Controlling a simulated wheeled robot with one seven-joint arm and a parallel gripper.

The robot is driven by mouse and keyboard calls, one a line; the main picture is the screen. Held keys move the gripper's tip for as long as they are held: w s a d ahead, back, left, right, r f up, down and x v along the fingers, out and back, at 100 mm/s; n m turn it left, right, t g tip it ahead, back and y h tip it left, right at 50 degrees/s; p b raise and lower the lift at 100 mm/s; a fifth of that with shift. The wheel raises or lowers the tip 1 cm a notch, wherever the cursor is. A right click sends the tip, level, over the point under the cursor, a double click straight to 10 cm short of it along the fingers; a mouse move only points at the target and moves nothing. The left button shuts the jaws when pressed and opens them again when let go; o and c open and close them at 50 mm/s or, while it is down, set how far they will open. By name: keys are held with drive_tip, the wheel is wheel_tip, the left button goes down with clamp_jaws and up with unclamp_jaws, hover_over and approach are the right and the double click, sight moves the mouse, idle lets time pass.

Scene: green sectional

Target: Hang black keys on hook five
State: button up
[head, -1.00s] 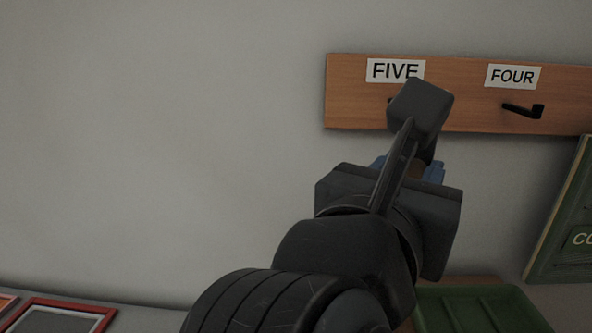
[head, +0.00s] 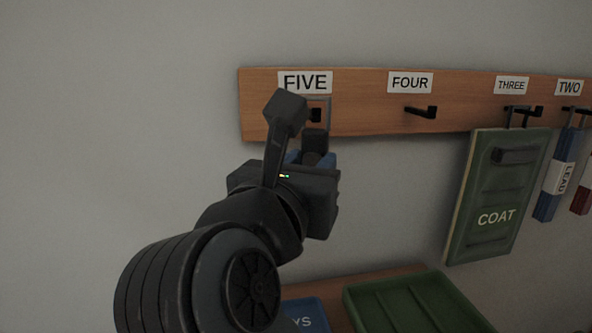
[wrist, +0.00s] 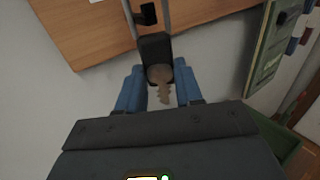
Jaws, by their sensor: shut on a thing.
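The black keys (head: 315,142) have a black fob, a brownish key and a grey rectangular loop. They also show in the wrist view (wrist: 155,47), upright between the blue fingertips. My gripper (head: 311,159), also in the wrist view (wrist: 158,88), is shut on them just below and in front of the board. Hook five (head: 316,115) is black, under the FIVE label (head: 305,83). In the wrist view, hook five (wrist: 147,14) shows inside the loop's outline, between its two side bars. I cannot tell whether the loop rests on the hook.
The wooden board (head: 370,115) runs along the wall. Hook four (head: 420,112) is empty. A green COAT panel (head: 495,200) hangs at hook three, a blue LEAD item (head: 556,180) farther right. A green tray (head: 360,309) and a blue tray (head: 303,303) sit below. The wall at left is bare.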

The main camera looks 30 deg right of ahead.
drive_tip(key=shift+w+d+f+b, duration=0.25)
drive_tip(key=shift+w+f, duration=0.1)
drive_tip(key=shift+w, duration=0.25)
drive_tip(key=shift+w+d+f+b, duration=0.15)
drive_tip(key=shift+w+f+b, duration=0.15)
drive_tip(key=shift+w, duration=0.3)
drive_tip(key=o, duration=0.9)
